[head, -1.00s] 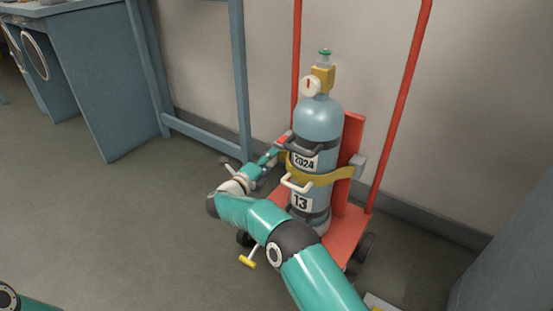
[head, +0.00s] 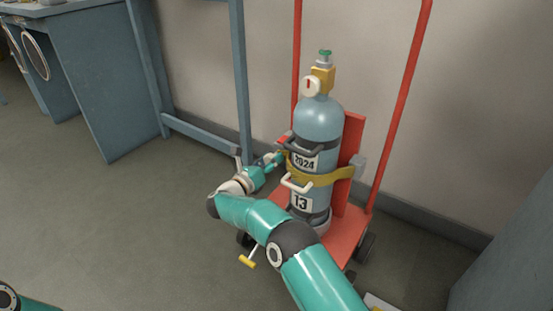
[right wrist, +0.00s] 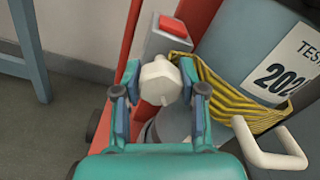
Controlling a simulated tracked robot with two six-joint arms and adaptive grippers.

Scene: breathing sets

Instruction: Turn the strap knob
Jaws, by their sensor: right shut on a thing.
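The strap knob (right wrist: 158,82) is a pale, faceted knob in the right wrist view, beside a grey block with a red button. My right gripper (right wrist: 161,78) is shut on it, one finger on each side. In the head view my right gripper (head: 274,160) is at the left end of the yellow strap (head: 322,179), and the knob is hard to make out there. The strap, striped in the right wrist view (right wrist: 235,100), goes around the upright blue-grey cylinder (head: 319,122). My left gripper is out of view.
The cylinder stands on a red trolley (head: 345,232) against the wall. Pale and dark handles (head: 297,186) stick out from its front near my right arm. A blue frame leg (head: 240,80) stands behind the gripper. The floor to the left is clear.

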